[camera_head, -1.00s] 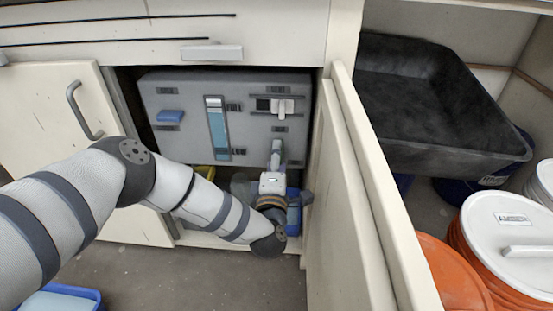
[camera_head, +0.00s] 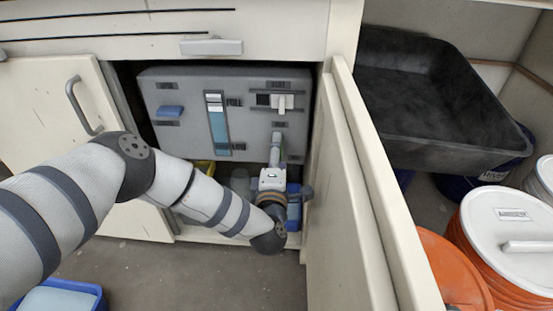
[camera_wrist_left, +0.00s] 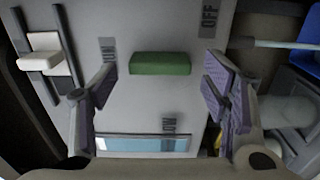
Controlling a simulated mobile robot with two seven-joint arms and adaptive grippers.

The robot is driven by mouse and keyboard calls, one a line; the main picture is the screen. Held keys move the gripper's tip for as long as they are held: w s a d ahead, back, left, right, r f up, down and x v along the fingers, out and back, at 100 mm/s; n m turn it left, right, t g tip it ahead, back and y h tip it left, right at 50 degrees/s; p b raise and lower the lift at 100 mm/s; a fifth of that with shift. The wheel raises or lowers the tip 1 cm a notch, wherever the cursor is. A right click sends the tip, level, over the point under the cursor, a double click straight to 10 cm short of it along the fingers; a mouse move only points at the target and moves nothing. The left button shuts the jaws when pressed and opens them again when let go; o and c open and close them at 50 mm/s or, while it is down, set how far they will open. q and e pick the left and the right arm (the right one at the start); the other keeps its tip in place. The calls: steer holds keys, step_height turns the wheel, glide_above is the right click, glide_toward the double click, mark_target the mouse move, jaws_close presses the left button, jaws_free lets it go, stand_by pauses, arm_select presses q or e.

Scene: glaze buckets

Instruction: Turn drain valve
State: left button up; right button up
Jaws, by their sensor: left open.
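A grey tank panel (camera_head: 190,85) stands inside the open cabinet. In the left wrist view a green block-shaped handle (camera_wrist_left: 161,63), apparently the drain valve, sits on the panel between my left gripper's fingers (camera_wrist_left: 160,82). One finger is near each end of it, with visible gaps. A label reading OFF (camera_wrist_left: 209,17) is at the upper right of the handle. Another small label (camera_wrist_left: 107,50), hard to read, is to its left. In the head view my left gripper (camera_head: 276,152) is at the panel's lower right and hides the handle. The left gripper is open and empty.
The panel also has a level gauge (camera_head: 217,125), a white slider (camera_head: 283,103) and a blue knob (camera_head: 169,111). An open cabinet door (camera_head: 345,200) stands close right of my arm. A black tub (camera_head: 430,100) and an orange bucket (camera_head: 450,268) are further right.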

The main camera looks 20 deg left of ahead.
arm_select(q)
steer(key=v, duration=1.1)
steer(key=shift+s, duration=0.35)
steer(key=shift+d, duration=0.15)
